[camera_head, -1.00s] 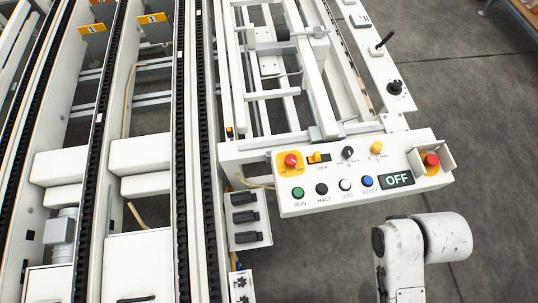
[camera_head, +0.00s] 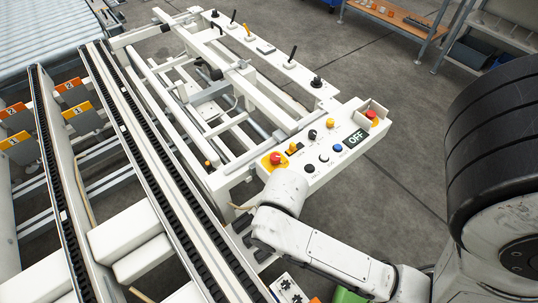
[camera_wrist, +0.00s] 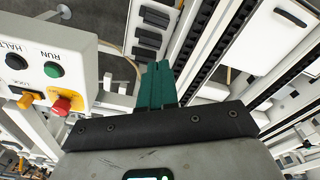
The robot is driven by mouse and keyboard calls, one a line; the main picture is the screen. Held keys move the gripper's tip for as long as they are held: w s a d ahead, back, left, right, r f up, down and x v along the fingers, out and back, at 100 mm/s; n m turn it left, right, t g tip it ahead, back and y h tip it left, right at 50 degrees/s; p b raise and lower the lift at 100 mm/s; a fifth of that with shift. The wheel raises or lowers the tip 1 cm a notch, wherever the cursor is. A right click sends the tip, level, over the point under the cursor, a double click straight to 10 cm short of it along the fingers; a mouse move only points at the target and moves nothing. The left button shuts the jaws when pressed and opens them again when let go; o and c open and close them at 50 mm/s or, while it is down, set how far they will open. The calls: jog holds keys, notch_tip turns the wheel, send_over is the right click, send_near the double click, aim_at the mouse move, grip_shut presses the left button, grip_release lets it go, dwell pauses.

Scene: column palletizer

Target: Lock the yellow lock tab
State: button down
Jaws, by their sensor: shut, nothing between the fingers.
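The small yellow lock tab (camera_head: 292,148) sits on the white control panel (camera_head: 318,172), beside the red emergency button (camera_head: 276,158) on its yellow plate. In the wrist view the tab (camera_wrist: 26,101) is at the left edge, near the red button (camera_wrist: 61,106) and the word LOCK. My gripper (camera_wrist: 157,70) has teal fingers that are closed together with nothing between them. They are to the right of the panel in the wrist view, apart from the tab. In the head view my arm hides the panel's near left corner, and the fingers are not visible.
The panel also carries black, white and blue buttons, a yellow knob (camera_head: 330,123), an OFF display (camera_head: 356,137) and a second red button (camera_head: 371,115) in a guard. Conveyor rails (camera_head: 150,150) run along the left. Open floor (camera_head: 400,100) lies to the right.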

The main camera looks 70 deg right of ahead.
jog(key=n+g+h+b, duration=0.4)
jog(key=n+g+h, duration=0.3)
jog(key=n+h, duration=0.4)
send_near(291, 147)
jog(key=w+a+r, duration=0.1)
jog(key=w+a+r+n+y, duration=0.1)
jog(key=shift+a+r, duration=0.1)
jog(key=shift+r, duration=0.15)
jog(key=x, duration=1)
jog(key=shift+s+p, duration=0.2)
jog(key=shift+p, duration=0.2)
